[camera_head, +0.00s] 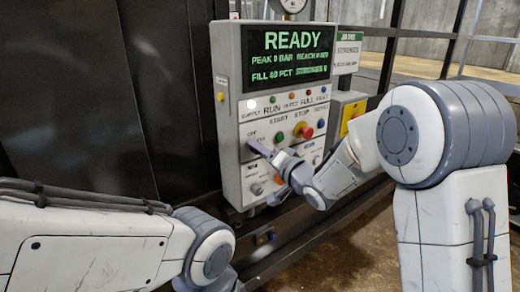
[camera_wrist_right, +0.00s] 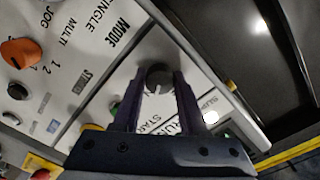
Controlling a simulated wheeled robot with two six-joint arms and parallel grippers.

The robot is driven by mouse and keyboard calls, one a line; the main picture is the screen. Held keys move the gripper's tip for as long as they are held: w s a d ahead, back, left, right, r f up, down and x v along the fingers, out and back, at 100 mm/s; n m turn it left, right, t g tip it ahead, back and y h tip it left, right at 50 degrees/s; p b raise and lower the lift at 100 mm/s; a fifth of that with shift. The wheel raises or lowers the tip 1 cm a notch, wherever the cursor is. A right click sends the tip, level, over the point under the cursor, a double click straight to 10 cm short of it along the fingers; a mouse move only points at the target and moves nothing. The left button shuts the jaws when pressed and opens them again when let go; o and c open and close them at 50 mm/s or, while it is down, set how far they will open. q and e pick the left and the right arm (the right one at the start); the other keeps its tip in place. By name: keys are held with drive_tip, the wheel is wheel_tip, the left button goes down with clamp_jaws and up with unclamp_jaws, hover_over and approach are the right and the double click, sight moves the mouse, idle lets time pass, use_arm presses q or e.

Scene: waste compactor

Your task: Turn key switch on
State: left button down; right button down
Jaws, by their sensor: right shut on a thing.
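The control panel (camera_head: 228,150) is a light grey box with a dark screen reading READY in green. My right gripper (camera_head: 256,147) is at the panel's left side, by the OFF and ON lettering, and its fingers cover the switch there in the head view. In the right wrist view, the right gripper (camera_wrist_right: 158,88) is shut on a dark round key switch (camera_wrist_right: 158,76), with one finger on each side of it. Which position the switch points to cannot be told. My left arm is low at the left, and its gripper is out of sight.
A red mushroom button (camera_head: 306,131) and a green button (camera_head: 279,137) sit right of my fingers. An orange knob (camera_wrist_right: 20,52) shows in the right wrist view. A dark wall is at left.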

idle(0.4)
drive_tip(key=shift+c, duration=2.2)
unclamp_jaws()
drive_tip(key=shift+d, duration=0.1)
drive_tip(key=b+v, duration=0.4)
drive_tip(key=v, duration=0.6)
drive_tip(key=shift+s, duration=0.15)
drive_tip(key=shift+d, duration=0.1)
